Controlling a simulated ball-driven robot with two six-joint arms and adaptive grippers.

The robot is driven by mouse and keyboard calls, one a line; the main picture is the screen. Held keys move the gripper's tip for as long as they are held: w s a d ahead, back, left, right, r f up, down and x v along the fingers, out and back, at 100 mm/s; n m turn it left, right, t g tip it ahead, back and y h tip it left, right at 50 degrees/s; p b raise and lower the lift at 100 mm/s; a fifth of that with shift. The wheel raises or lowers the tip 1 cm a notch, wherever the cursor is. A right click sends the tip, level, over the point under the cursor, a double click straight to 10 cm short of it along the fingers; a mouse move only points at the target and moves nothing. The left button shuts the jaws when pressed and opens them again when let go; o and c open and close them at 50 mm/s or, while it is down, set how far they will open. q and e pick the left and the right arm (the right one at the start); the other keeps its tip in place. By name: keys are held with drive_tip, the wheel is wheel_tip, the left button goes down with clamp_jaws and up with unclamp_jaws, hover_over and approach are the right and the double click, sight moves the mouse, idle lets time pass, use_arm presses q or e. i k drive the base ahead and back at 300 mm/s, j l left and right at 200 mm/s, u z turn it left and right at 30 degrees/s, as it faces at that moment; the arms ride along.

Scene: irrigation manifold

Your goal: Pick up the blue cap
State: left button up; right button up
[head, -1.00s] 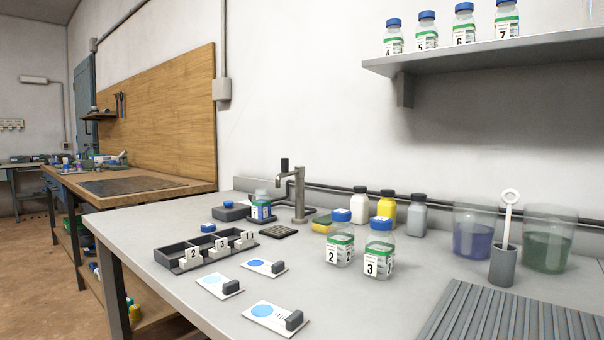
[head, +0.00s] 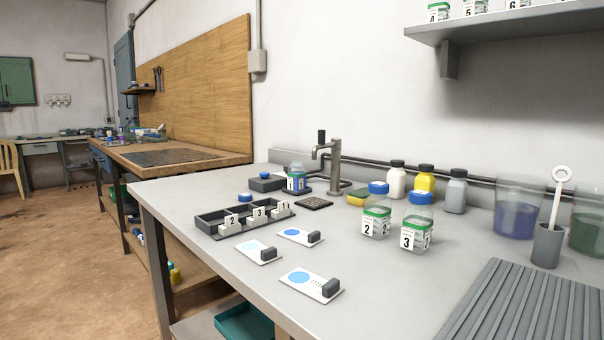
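A loose blue cap (head: 245,197) lies behind the black divided tray (head: 228,232), close to its rear edge. Another small blue round piece (head: 264,175) shows on top of the dark box (head: 268,184) farther back. Bottle 1 (head: 296,182), with blue contents, stands beside that box and seems to have no blue cap. Bottles 2 (head: 376,222) and 3 (head: 416,235) stand nearer on the right, each with a blue cap on. Neither of my grippers is in view.
White cards (head: 310,283) with blue dots and dark blocks lie in front of the tray. A metal tap-like stand (head: 335,165) rises behind. Clear beakers (head: 517,210) and a ribbed grey mat (head: 515,305) are on the right. The bench's left front is clear.

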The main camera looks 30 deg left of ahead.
sight(243, 198)
drive_tip(key=u, duration=1.3)
drive_tip(key=i+j, duration=0.35)
drive_tip(key=j, duration=0.25)
drive_tip(key=i+j, duration=0.2)
drive_tip(key=j+z, duration=0.05)
drive_tip(key=j, duration=0.05)
